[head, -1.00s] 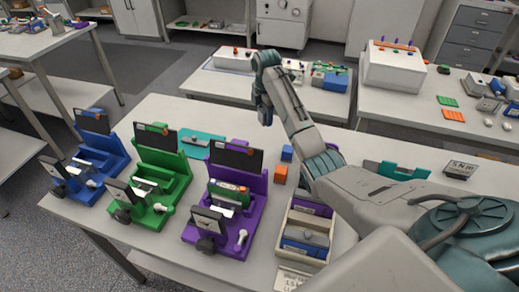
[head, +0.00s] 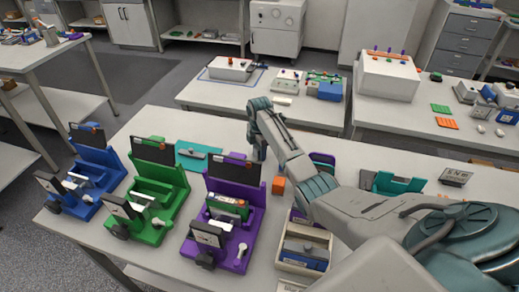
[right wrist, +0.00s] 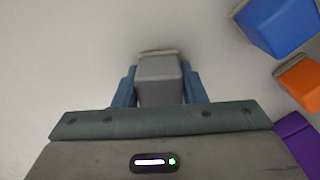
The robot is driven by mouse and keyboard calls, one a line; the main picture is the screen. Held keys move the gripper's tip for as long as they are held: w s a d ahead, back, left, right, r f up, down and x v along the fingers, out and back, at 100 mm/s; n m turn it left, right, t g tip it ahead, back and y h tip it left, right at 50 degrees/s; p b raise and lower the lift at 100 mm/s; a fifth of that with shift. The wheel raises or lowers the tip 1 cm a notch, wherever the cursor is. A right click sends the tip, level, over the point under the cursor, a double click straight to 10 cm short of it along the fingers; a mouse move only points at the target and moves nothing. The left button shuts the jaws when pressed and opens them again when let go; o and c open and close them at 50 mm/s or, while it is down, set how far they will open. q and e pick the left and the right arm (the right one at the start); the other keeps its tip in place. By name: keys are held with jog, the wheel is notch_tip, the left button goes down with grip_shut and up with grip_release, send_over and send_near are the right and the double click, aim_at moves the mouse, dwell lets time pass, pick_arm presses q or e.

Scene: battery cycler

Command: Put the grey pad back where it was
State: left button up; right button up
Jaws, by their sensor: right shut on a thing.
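The grey pad (right wrist: 158,82) shows in the right wrist view as a grey block between the two blue-grey fingers of my right gripper (right wrist: 158,92). The gripper is shut on it, over a pale surface. In the head view my right gripper (head: 257,150) points down just behind the purple station (head: 222,212), close to its black screen. I cannot make out the pad there. My left gripper is not in view.
An orange cube (head: 278,186) sits right of the purple station; a blue cube (right wrist: 282,22) shows in the right wrist view. A tray (head: 286,262) stands at the front. Green (head: 157,190) and blue (head: 97,172) stations stand left, a teal holder (head: 197,155) behind.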

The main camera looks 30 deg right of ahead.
jog(key=shift+f, duration=0.2)
jog(key=o, duration=1)
jog(key=shift+c, duration=0.2)
jog(key=shift+r, duration=0.5)
notch_tip(320, 180, up, 8)
jog(key=b, duration=0.3)
jog(key=shift+w+r+b, duration=0.1)
jog(key=shift+r+b, duration=0.1)
jog(key=shift+b, duration=0.1)
jog(key=shift+r+p, duration=0.35)
jog(key=shift+r, duration=1.15)
